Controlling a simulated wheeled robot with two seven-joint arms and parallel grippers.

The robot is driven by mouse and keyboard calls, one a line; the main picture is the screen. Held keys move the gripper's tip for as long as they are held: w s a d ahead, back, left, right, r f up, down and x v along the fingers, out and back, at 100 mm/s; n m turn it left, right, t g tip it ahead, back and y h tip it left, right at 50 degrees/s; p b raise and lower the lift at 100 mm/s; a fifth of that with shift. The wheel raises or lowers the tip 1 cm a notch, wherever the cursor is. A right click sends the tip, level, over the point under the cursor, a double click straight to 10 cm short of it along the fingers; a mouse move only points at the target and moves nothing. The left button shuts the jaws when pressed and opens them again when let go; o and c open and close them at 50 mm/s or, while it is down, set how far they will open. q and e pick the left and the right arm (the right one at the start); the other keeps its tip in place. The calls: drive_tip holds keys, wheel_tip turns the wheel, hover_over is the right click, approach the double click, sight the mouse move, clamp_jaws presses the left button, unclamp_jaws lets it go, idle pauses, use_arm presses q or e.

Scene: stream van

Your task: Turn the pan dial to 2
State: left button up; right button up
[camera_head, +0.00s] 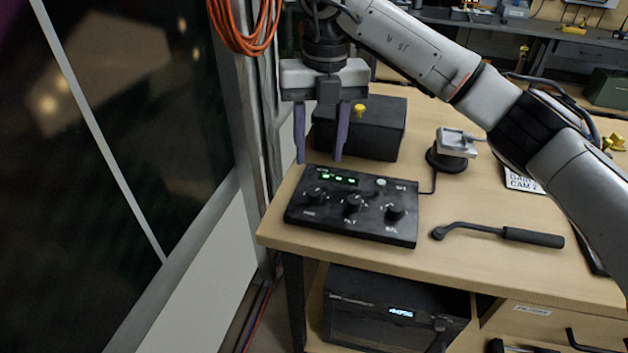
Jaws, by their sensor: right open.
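A black control box (352,225) lies on the wooden desk near its front left corner. It has a small green lit display (337,177) and three black knobs in a row. The left knob (316,196) looks labelled as the pan dial, though the lettering is small. The middle knob (353,204) and right knob (394,212) sit beside it. The pointer settings are too small to read. My right gripper (318,160) points down with its two purple fingers apart and empty, above or just behind the box's back left edge. My left gripper is not in view.
A black box (385,125) with a yellow knob stands behind the control box. A camera mount (452,148) and a black handle (530,237) lie to the right on the desk (470,275). A window wall and orange cable (243,40) are at left.

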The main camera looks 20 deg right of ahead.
sight(316, 191)
drive_tip(key=f, duration=0.9)
drive_tip(key=shift+a+p, duration=0.3)
drive_tip(key=shift+p, duration=0.1)
clamp_jaws()
drive_tip(key=shift+n, duration=1)
drive_tip(key=n+b, duration=0.1)
drive_tip(key=n, duration=0.2)
drive_tip(key=shift+w+n, duration=0.1)
drive_tip(key=shift+n, duration=0.2)
drive_tip(key=n+b, duration=0.1)
drive_tip(key=n, duration=0.5)
drive_tip(key=shift+d+g, duration=0.1)
drive_tip(key=shift+g, duration=0.2)
drive_tip(key=shift+w+n, duration=0.1)
drive_tip(key=shift+n, duration=0.2)
